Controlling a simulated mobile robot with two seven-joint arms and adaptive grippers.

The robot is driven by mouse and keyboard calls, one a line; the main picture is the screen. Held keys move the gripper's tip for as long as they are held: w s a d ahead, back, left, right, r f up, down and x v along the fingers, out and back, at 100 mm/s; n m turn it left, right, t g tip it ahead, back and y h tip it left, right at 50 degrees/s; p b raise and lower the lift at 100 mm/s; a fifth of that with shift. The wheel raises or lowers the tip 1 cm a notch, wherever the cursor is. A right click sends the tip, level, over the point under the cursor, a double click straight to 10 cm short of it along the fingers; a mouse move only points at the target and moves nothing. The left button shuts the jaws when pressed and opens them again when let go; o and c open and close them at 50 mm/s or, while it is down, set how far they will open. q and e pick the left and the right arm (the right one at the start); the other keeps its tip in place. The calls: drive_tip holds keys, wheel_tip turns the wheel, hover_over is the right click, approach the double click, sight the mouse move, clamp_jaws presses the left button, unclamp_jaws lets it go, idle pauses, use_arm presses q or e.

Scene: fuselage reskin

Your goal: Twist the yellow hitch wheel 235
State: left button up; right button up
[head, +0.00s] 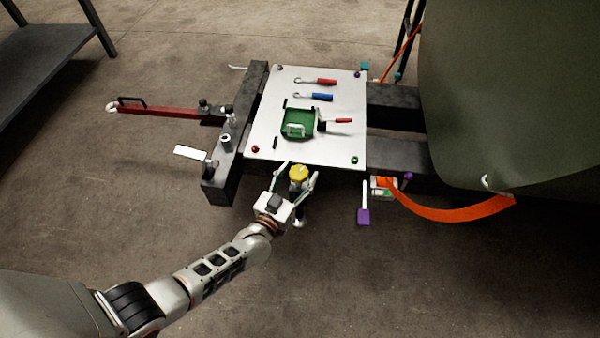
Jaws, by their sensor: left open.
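The yellow hitch wheel (299,173) is a small round yellow knob just below the front edge of the white board. My left gripper (299,178) is open, with one finger on each side of the wheel. I cannot tell whether the fingers touch it. A pale part shows below the wheel, partly hidden by the gripper. My right gripper is not in view.
The white board (262,135) lies on a dark frame (400,150) and carries wrenches and a green tray (283,127). A red tow bar (165,111) extends left. A purple-handled tool (364,215) and an orange strap (450,213) are at right. A large green body (510,90) stands at far right.

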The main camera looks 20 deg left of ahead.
use_arm(q)
drive_tip(key=shift+w, duration=0.2)
drive_tip(key=c, duration=1.1)
drive_tip(key=shift+c, duration=0.2)
drive_tip(key=shift+h, duration=0.3)
drive_tip(key=shift+a+m+h, duration=0.1)
drive_tip(key=shift+m+h, duration=0.8)
drive_tip(key=shift+h, duration=0.2)
drive_tip(key=shift+m+g+h, duration=1.1)
drive_tip(key=shift+m+h, duration=0.4)
drive_tip(key=shift+h, duration=0.7)
